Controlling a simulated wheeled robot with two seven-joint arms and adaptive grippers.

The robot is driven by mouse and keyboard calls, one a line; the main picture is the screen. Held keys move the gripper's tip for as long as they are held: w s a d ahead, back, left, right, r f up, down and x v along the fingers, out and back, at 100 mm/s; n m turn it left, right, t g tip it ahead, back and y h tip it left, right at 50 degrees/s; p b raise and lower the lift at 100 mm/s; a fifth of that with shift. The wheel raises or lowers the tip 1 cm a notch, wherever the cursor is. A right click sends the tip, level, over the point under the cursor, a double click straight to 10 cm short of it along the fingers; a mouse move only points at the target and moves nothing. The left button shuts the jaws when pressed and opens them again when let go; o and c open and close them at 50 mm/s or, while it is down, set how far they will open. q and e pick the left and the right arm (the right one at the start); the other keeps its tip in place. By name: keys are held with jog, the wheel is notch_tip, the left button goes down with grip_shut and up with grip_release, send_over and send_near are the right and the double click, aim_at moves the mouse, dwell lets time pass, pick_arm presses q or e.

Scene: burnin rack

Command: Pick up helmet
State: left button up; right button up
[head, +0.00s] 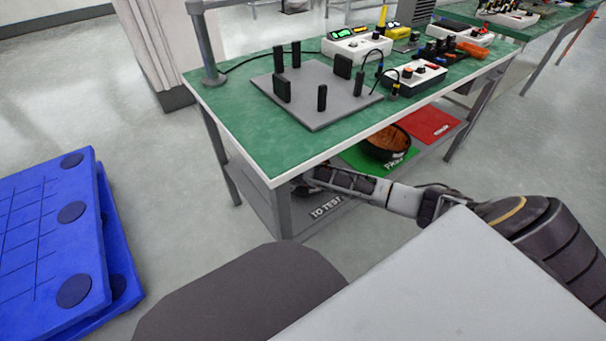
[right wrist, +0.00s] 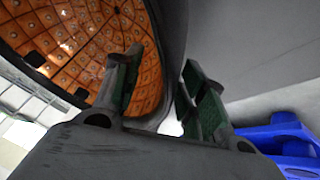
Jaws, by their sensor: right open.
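A dark bowl-shaped helmet (head: 386,147) with an orange inside lies on the green mat (head: 360,160) on the lower shelf. In the right wrist view a dark shell with an orange, patterned inside (right wrist: 75,45) fills the upper left; I cannot tell whether it is the same helmet. My right arm reaches under the bench front in the head view, and its fingertips are hidden there. In the wrist view my right gripper (right wrist: 165,90) is open, its two green-padded fingers on either side of the shell's grey wall. Contact cannot be told. My left gripper is out of view.
The green-topped bench (head: 240,120) stands above the shelf, its front edge and legs close to my arm. A red mat (head: 432,124) and an "I.O TEST" label (head: 326,206) are on the shelf. A blue pallet stack (head: 50,240) stands at left. The floor between is clear.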

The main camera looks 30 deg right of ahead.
grip_shut()
jog(key=shift+r, duration=0.15)
dwell(0.4)
